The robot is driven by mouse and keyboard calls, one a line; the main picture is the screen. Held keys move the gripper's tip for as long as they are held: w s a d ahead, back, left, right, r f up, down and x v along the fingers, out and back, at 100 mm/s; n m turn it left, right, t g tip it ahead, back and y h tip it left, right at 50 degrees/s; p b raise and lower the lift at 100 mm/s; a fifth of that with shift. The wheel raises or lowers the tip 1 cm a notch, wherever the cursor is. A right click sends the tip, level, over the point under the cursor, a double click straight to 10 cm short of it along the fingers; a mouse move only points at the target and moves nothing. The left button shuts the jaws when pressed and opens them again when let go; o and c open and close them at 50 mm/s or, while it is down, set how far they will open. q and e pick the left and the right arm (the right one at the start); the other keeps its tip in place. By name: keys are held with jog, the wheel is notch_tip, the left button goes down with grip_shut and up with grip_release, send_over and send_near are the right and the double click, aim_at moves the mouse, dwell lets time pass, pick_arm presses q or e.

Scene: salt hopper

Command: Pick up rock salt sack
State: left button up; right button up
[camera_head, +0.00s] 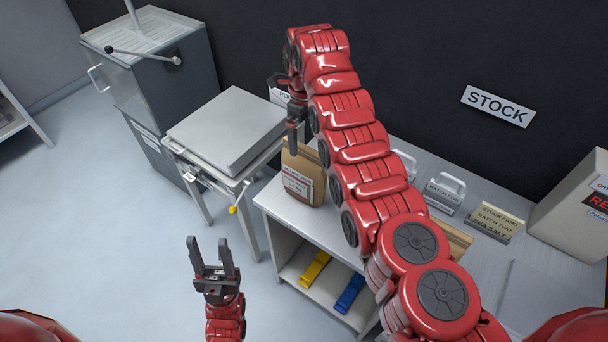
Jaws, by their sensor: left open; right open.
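A brown paper sack (298,192) with a white label stands upright near the left end of the grey bench. The label is too small to read surely. My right gripper (293,142) points down just above and beside the top of this sack, and it is open. Another brown sack-like item (456,240) shows partly behind my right arm. My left gripper (213,247) is open and empty, held in front of the bench over the floor.
The bench (270,205) carries a white batch container (444,190), a stock card (496,222) and a grey box (575,220). Yellow (315,268) and blue (349,294) items lie on its lower shelf. A lidded stand (228,130) and tall hopper cabinet (150,65) are left.

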aim_at(304, 146)
jog(key=f, duration=0.1)
jog(key=f+p, duration=0.1)
jog(key=f, duration=0.1)
jog(key=shift+s, duration=0.3)
jog(key=shift+w+f, duration=0.1)
jog(key=shift+f, duration=0.25)
jog(key=shift+f+p, duration=0.35)
jog(key=shift+p, duration=0.2)
notch_tip(304, 146, down, 3)
jog(key=shift+f+p, duration=0.2)
jog(key=shift+p, duration=0.5)
jog(key=shift+f, duration=0.6)
grip_shut()
